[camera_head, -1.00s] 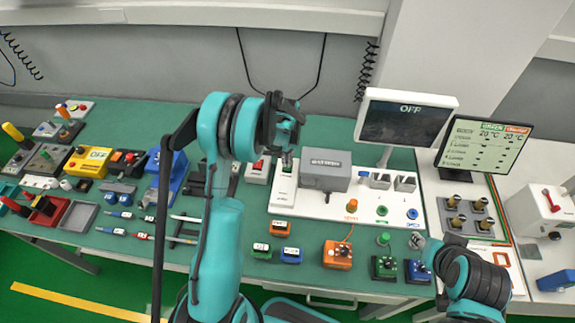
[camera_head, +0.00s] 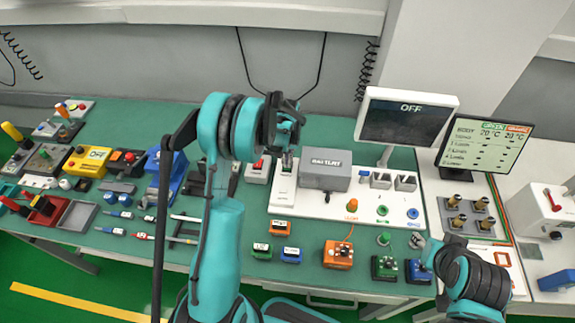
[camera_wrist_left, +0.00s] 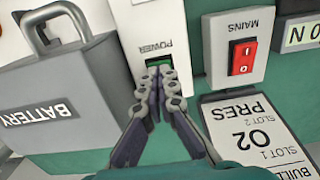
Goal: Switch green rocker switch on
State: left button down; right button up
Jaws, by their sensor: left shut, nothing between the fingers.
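The green rocker switch (camera_wrist_left: 165,64) sits in a white housing labelled POWER (camera_wrist_left: 150,30) in the left wrist view. My left gripper (camera_wrist_left: 159,88) is shut and empty, with its fingertips over the switch. The fingers hide much of it; whether they touch or press it is hard to tell. In the head view my left gripper (camera_head: 287,158) points down at the white power block (camera_head: 284,190), left of the grey battery (camera_head: 325,170). The monitor (camera_head: 405,118) above reads OFF. My right gripper (camera_head: 422,245) is at the lower right, partly hidden, its fingers unclear.
A red MAINS rocker (camera_wrist_left: 243,57) stands right of the green one in the left wrist view. The battery's handle (camera_wrist_left: 52,20) rises close on the left. Coloured connector blocks, including an orange one (camera_head: 338,256), stand along the front of the green bench.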

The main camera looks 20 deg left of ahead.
pick_arm(q)
jog(key=shift+f+b, duration=0.65)
jog(key=shift+f, duration=0.1)
jog(key=shift+r, duration=0.2)
jog(key=shift+r+p, duration=1.85)
jog(key=shift+r, duration=1.45)
jog(key=shift+r, duration=0.1)
jog(key=s+d+r+t+b, duration=0.2)
jog(key=s+d+r+b, duration=0.1)
jog(key=s+r+b, duration=0.25)
jog(key=s+d+f+m+t+b, duration=0.1)
jog(key=s+d+t+b, duration=0.1)
jog(key=s, duration=0.7)
jog(key=s+d+f+m+t+b, duration=0.1)
jog(key=s+d+m+t+b, duration=0.1)
jog(key=s+b, duration=0.5)
jog(key=shift+s+d+t, duration=0.6)
jog(key=shift+s+d, duration=0.3)
jog(key=shift+d, duration=0.3)
